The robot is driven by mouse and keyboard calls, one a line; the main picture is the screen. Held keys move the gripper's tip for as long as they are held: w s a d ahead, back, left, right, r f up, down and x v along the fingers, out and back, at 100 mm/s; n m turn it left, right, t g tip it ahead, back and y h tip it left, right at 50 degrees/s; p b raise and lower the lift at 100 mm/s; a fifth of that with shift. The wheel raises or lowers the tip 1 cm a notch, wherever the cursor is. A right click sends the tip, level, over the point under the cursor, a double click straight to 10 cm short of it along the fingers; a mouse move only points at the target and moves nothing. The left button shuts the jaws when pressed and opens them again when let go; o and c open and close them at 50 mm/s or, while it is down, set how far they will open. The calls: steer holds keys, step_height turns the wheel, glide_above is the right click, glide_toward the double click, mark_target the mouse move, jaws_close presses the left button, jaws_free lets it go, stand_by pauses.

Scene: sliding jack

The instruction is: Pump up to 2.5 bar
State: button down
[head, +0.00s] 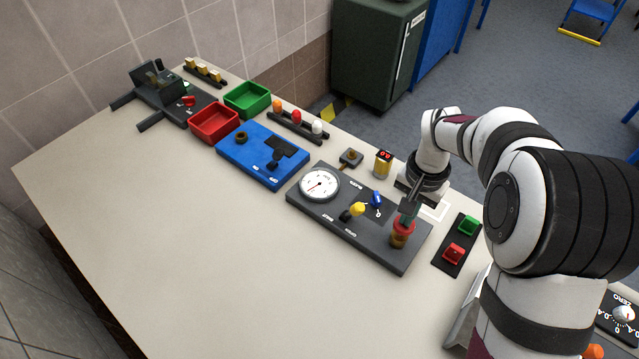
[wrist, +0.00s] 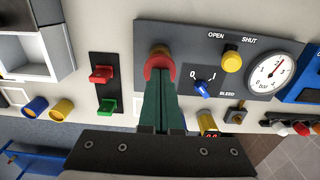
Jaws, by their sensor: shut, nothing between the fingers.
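My gripper (head: 408,212) is shut and empty, its fingertips at the top of the red-capped pump plunger (head: 402,230) on the right end of a dark panel (head: 345,230). In the wrist view, the closed fingers (wrist: 158,80) overlap the red cap (wrist: 157,62). Whether they press on it I cannot tell. The white pressure gauge (head: 320,184) is on the panel's left end; in the wrist view its dial (wrist: 270,72) has a red needle pointing up and right, too small to read exactly. A yellow OPEN/SHUT knob (wrist: 232,61) and blue BLEED knob (wrist: 202,89) sit between.
A yellow counter with red digits (head: 383,163) stands behind the panel. A black plate with green (head: 470,225) and red (head: 453,253) switches lies to its right. A blue fixture board (head: 250,165) and red bin (head: 214,122) lie left. The front table is clear.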

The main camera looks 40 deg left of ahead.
steer(key=shift+f, duration=0.5)
steer(key=shift+r, duration=1.1)
step_height(320, 180, up, 6)
stand_by(0.4)
